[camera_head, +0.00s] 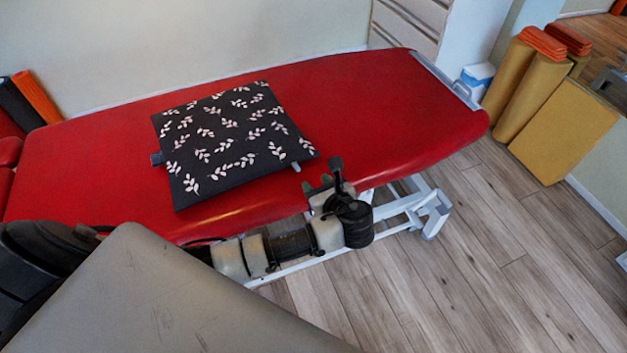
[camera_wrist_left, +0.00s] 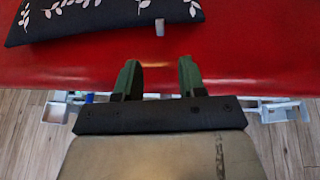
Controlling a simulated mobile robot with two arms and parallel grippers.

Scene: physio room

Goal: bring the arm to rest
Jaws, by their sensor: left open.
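My left arm comes in from the lower left in the head view and runs along the near edge of the red treatment table (camera_head: 385,125). My left gripper (camera_head: 323,183) is at that near edge, to the right of a dark cushion with white leaf print (camera_head: 232,138). In the left wrist view its two fingers (camera_wrist_left: 160,80) stand apart with nothing between them. The cushion (camera_wrist_left: 95,18) lies beyond the fingertips there, apart from them. My right gripper is not in view.
The table's white metal frame (camera_head: 432,205) stands below on a wood floor (camera_head: 480,270), clear at the right. Yellow rolls (camera_head: 530,85) and a yellow block (camera_head: 563,130) stand at the back right by the wall. A white drawer unit (camera_head: 408,25) stands behind the table.

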